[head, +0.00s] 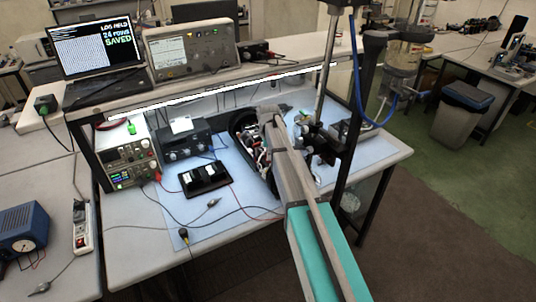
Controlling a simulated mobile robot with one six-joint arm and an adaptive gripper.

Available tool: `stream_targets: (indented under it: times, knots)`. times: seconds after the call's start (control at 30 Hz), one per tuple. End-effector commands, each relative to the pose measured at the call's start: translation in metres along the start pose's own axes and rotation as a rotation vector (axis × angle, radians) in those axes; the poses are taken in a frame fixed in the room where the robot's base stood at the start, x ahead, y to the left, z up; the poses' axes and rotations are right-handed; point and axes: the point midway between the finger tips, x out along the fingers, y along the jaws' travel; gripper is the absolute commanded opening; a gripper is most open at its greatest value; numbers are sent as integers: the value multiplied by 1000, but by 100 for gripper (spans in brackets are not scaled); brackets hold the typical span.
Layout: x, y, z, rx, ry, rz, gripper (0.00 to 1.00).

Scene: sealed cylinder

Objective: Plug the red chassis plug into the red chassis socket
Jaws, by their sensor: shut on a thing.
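My arm reaches up from the bottom of the head view across the bench, and its far end covers part of a dark open unit (240,122). Small light and reddish parts with wires show along this unit's right side, beside my arm. My gripper cannot be made out; the arm's far end and the unit's clutter hide that area. I cannot pick out the red chassis plug or the red chassis socket at this size. A thin red lead (248,204) crosses the blue mat towards my arm.
A power supply (130,164), a dark instrument (188,143) and a black tray (205,179) stand left of the unit. The blue mat (235,218) is mostly clear in front, with thin leads.

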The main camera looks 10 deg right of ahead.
Motion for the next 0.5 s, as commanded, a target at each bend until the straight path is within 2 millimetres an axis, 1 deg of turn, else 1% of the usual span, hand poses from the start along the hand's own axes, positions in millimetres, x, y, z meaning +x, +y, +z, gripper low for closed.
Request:
stream_targets:
  times: [0.2, 0.23, 0.37, 0.4, 0.43, 0.5]
  knots:
    - [4, 0, 0, 0, 0, 0, 0]
    - [3, 0, 0, 0, 0, 0, 36]
    - [3, 0, 0, 0, 0, 0, 60]
    - [3, 0, 0, 0, 0, 0, 67]
    - [3, 0, 0, 0, 0, 0, 70]
    - [3, 0, 0, 0, 0, 0, 70]
